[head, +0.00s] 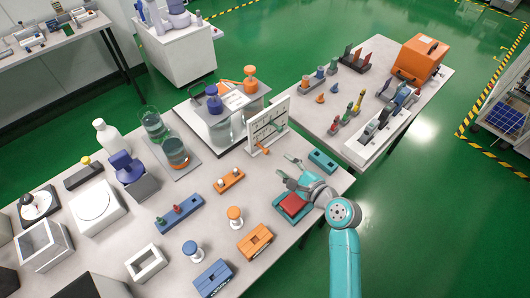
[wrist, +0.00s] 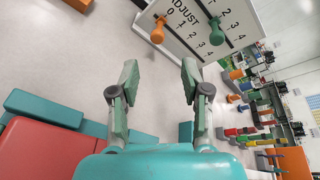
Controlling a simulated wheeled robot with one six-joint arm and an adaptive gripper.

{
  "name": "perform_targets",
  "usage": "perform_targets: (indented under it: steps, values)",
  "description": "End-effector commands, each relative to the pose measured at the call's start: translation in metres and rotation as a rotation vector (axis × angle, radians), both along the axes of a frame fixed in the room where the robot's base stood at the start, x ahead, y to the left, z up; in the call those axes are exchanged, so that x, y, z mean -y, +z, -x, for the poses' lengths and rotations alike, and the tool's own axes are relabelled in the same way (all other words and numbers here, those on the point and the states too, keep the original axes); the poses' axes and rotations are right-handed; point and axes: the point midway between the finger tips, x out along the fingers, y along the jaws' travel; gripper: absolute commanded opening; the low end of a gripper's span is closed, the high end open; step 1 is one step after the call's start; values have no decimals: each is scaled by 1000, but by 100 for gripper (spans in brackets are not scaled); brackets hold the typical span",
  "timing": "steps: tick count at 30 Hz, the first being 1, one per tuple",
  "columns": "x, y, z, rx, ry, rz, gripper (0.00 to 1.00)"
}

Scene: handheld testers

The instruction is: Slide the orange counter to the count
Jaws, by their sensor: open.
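A white upright board (head: 268,125) with slotted scales stands near the table's right edge. In the wrist view the board (wrist: 188,46) reads "ADJUST" with rows of numbers. The orange counter (wrist: 158,30) is a knob sticking out of the board, near the 0 end of its row. A green knob (wrist: 215,25) sits on another row. In the head view the orange counter (head: 261,148) shows small at the board's lower front. My gripper (head: 287,167) is open and empty in front of the board, apart from it. In the wrist view the orange counter lies beyond the open fingers (wrist: 157,82).
An orange holder with pegs (head: 229,181) is to the left. A second table (head: 340,90) holds coloured pieces.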

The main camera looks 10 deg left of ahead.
Motion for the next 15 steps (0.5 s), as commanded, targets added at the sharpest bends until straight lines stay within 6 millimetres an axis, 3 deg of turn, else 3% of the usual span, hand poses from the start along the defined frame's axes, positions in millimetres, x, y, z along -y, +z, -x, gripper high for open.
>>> perform_targets:
  steps: [5, 15]
  values:
    - [-10, -4, -6, -9, 8, -7, 47]
    - [-50, -20, -45, -7, 9, -5, 47]
